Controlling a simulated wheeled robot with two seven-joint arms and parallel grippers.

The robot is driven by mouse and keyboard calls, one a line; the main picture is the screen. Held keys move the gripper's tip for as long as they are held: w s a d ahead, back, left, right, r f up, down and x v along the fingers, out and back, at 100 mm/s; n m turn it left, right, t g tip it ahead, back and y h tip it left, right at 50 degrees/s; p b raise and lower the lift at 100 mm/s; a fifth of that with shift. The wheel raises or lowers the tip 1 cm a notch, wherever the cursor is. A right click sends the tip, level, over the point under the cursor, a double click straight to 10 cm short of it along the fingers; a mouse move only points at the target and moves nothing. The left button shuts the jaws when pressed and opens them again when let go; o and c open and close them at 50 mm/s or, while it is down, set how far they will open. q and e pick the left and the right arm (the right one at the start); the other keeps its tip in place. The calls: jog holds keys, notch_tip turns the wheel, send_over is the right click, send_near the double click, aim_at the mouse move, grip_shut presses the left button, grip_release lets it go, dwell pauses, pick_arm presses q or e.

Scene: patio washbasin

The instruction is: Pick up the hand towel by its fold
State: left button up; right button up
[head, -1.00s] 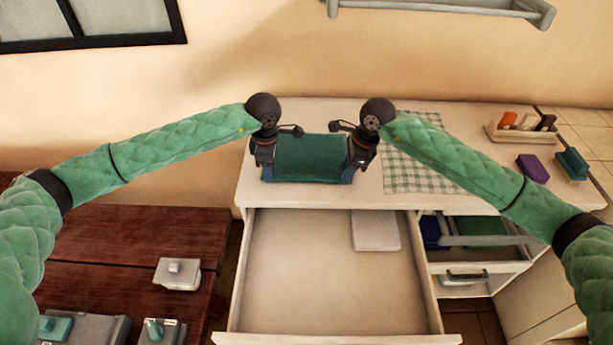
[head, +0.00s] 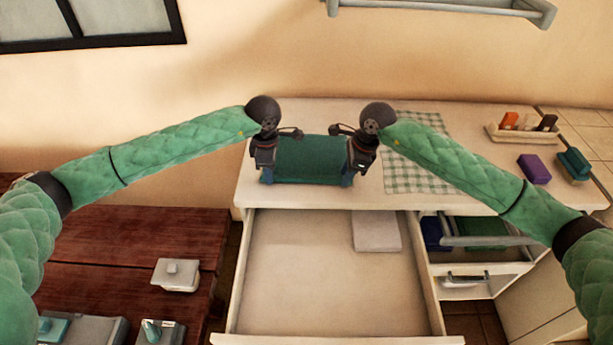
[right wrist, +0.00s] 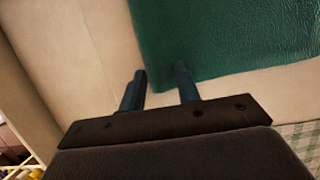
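The hand towel (head: 310,158) is a dark green folded rectangle lying on the white counter. It also fills the upper right of the right wrist view (right wrist: 225,40). My left gripper (head: 267,175) is at the towel's left end, pointing down; its finger gap is not clear. My right gripper (head: 349,177) is at the towel's right end. In the right wrist view its two fingers (right wrist: 160,69) stand apart, with the tips at the towel's edge and one tip overlapping it. I cannot tell whether they touch the cloth.
An open, mostly empty drawer (head: 310,285) juts out below the counter, with a pale flat item (head: 376,232) inside. A checked cloth (head: 415,175) lies right of the towel. A purple block (head: 534,168), a teal item (head: 573,165) and a tray (head: 522,134) stand further right.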

pick_arm(q)
jog(key=shift+f, duration=0.1)
grip_shut()
pick_arm(e)
jog(key=shift+s+f, duration=0.1)
grip_shut()
